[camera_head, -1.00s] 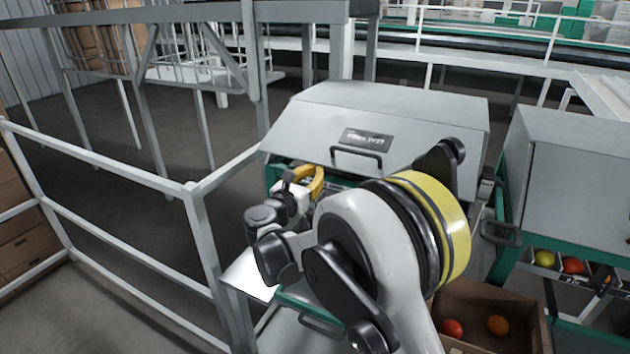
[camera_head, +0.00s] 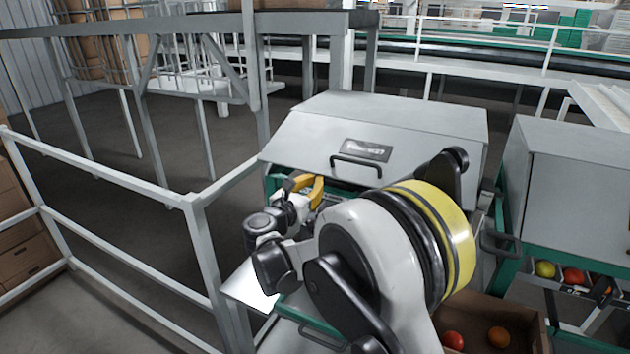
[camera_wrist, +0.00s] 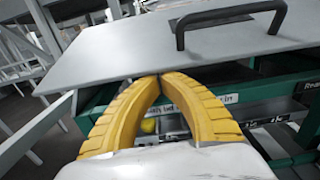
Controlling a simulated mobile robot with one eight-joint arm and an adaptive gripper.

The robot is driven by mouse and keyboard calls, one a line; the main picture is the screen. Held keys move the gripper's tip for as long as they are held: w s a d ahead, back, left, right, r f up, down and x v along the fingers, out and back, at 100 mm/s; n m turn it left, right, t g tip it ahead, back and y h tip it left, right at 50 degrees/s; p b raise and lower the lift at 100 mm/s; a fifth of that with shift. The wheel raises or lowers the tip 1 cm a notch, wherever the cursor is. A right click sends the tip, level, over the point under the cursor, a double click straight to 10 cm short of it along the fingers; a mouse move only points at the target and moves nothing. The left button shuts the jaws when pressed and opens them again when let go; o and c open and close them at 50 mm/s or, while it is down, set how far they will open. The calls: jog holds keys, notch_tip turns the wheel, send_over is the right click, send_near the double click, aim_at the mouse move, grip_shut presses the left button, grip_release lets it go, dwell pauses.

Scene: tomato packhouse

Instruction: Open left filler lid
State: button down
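The left filler lid (camera_head: 300,135) is a grey sloping panel with a dark label plate (camera_head: 367,149) and a black bar handle (camera_head: 357,166). It covers the upper front of a green-framed filler. In the wrist view, the lid (camera_wrist: 115,55) crosses the upper picture, with its handle (camera_wrist: 228,18) at upper right. My gripper (camera_wrist: 160,76) has yellow fingers whose tips meet at the lid's lower edge, left of and below the handle. No object shows between the tips. In the head view, my gripper (camera_head: 310,187) is below the lid's left part. Whether it touches the lid is unclear.
A second grey filler (camera_head: 580,185) stands close on the right, with fruit trays below it. A cardboard box (camera_head: 480,308) with fruit is at lower right. A white railing (camera_head: 120,180) runs along the left.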

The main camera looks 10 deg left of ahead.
jog(key=shift+s+r, duration=0.1)
jog(key=shift+r, duration=0.15)
